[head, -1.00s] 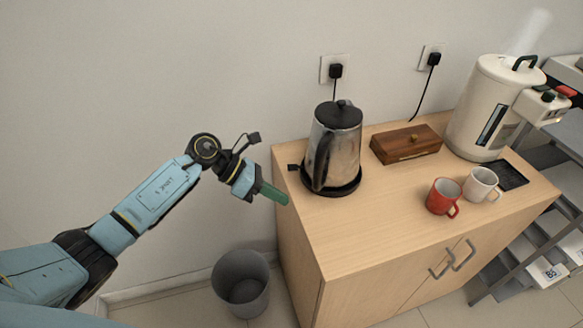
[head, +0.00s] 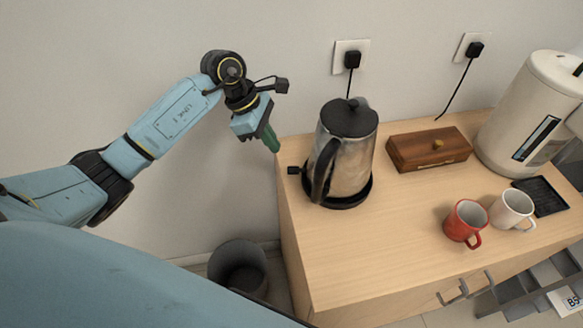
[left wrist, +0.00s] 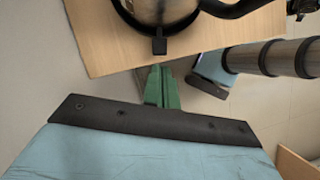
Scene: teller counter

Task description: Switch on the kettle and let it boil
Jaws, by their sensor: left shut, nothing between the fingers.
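The kettle (head: 345,150) is steel with a black lid and black handle. It stands upright on its black base (head: 343,199) near the cabinet's left end. A small black switch tab (head: 293,170) sticks out from the base's left side; it also shows in the left wrist view (left wrist: 159,46). My left gripper (head: 272,144), with green fingers, is shut and empty. It is just left of the cabinet edge, a little apart from the tab. In the left wrist view its fingers (left wrist: 162,75) point toward the tab. My right gripper is not in view.
A wooden box (head: 428,150), a red mug (head: 465,222), a white mug (head: 511,209) and a large white dispenser (head: 528,112) stand right of the kettle. A grey bin (head: 239,268) is on the floor. Counter space in front of the kettle is clear.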

